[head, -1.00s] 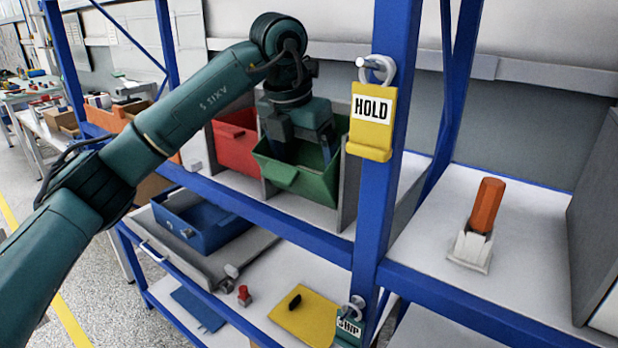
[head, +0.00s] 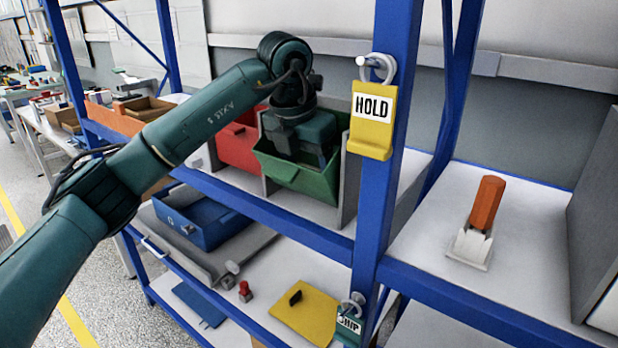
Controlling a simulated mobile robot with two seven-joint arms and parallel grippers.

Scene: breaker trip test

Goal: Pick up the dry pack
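No dry pack can be made out in the head view. My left arm comes in from the left, and its gripper (head: 308,160) points down into the green bin (head: 312,185) on the upper shelf. The fingertips are hidden inside the bin, so I cannot tell whether they are open, shut or holding something. What lies in the green bin is also hidden by the gripper and the bin's front wall. My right gripper is not in view.
A red bin (head: 237,150) stands left of the green one. A blue post (head: 384,120) with a yellow HOLD tag (head: 371,118) rises close on the right. Below are a blue bin (head: 200,220) and a yellow plate (head: 305,312). An orange-red block (head: 486,203) stands on the right shelf.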

